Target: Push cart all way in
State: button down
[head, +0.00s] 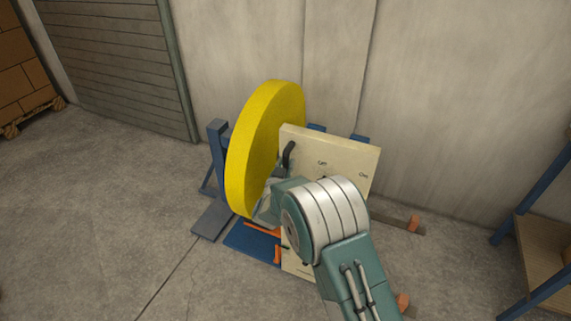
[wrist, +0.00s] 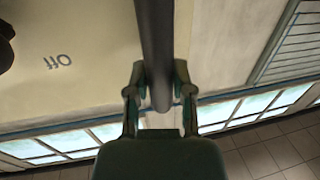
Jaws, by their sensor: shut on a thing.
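The cart appears to be the unit with a cream panel (head: 335,150), a big yellow roll (head: 265,140) and a blue base (head: 250,240). It stands upright on the floor near the back wall. My gripper (wrist: 157,78) is shut on a dark round bar (wrist: 155,35) in the wrist view, one finger on each side. The cream panel (wrist: 70,85) lies to the left of the bar there, with the word OFF on it. In the head view my arm hides the fingers and part of the panel. A black lever (head: 288,155) shows at the panel's left edge.
A blue-grey post with a foot (head: 212,220) stands left of the roll. Orange-tipped floor pieces (head: 413,224) lie right of the panel. A shelf with blue posts (head: 540,240) is at the far right, stacked boxes (head: 22,75) at the far left. The left floor is clear.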

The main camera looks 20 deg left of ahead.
jog(key=shift+w+a+r, duration=0.1)
jog(key=shift+a, duration=0.05)
jog(key=shift+a, duration=0.25)
jog(key=c, duration=0.6)
grip_release()
jog(key=shift+a, duration=0.2)
jog(key=shift+o, duration=0.6)
jog(key=shift+w+a, duration=0.1)
jog(key=shift+a, duration=0.2)
jog(key=s+d, duration=0.2)
jog(key=s, duration=0.9)
jog(key=shift+s+f, duration=0.2)
jog(key=shift+s, duration=0.2)
